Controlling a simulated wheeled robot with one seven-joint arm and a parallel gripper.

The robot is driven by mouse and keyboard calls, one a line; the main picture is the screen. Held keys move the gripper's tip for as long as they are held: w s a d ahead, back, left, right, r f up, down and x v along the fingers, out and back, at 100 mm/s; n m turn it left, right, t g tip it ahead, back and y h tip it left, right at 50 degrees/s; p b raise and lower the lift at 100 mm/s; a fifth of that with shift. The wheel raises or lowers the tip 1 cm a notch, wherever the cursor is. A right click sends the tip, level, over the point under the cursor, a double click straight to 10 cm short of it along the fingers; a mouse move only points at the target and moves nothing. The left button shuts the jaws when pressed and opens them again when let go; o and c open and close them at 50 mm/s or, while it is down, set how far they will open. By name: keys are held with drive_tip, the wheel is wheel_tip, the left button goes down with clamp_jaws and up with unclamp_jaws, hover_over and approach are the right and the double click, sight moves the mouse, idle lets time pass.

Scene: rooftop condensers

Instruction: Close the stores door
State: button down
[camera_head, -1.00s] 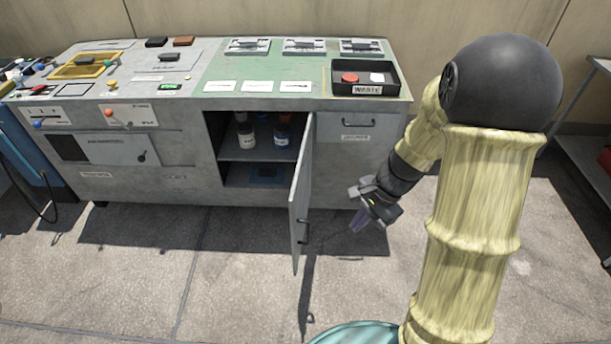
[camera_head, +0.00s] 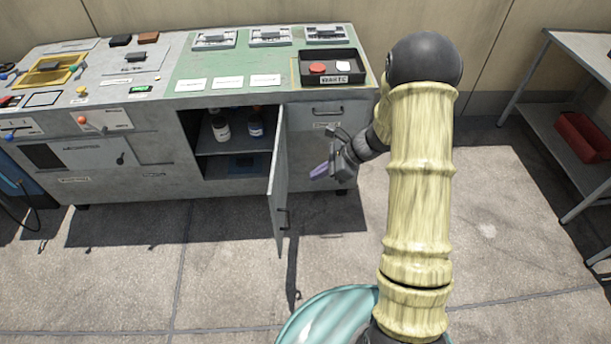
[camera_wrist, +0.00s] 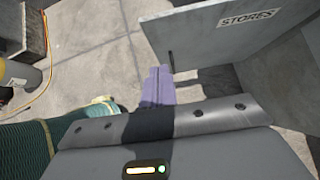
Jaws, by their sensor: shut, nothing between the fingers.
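The stores door (camera_head: 277,187) is a grey panel hinged at the right side of the cabinet opening (camera_head: 235,145). It stands wide open, jutting out toward me, with a dark handle (camera_head: 286,219) near its front edge. In the wrist view the door (camera_wrist: 230,30) shows its STORES label at upper right, and its handle (camera_wrist: 171,62) lies just beyond the fingertips. My gripper (camera_head: 318,172) is to the right of the door, on its outer side, apart from it. Its purple fingers (camera_wrist: 158,85) are shut and empty in the wrist view.
Bottles (camera_head: 221,128) stand on the shelf inside the cabinet. A drawer (camera_head: 327,110) sits above and right of the door. A black waste tray (camera_head: 328,80) is on the bench top. A side table (camera_head: 560,100) with a red bin (camera_head: 583,137) stands at right. Floor in front is clear.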

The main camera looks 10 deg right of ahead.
sight(273, 191)
drive_tip(key=shift+a+r+b+x, duration=0.2)
drive_tip(key=shift+a+r+x, duration=0.15)
drive_tip(key=shift+x, duration=1.6)
drive_tip(key=shift+a+r+b+x, duration=0.2)
drive_tip(key=shift+a+r+x, duration=0.15)
drive_tip(key=shift+x, duration=1.6)
drive_tip(key=shift+a+r+b+x, duration=0.2)
drive_tip(key=shift+a+r+x, duration=0.15)
drive_tip(key=shift+x, duration=1.6)
drive_tip(key=shift+w, duration=0.1)
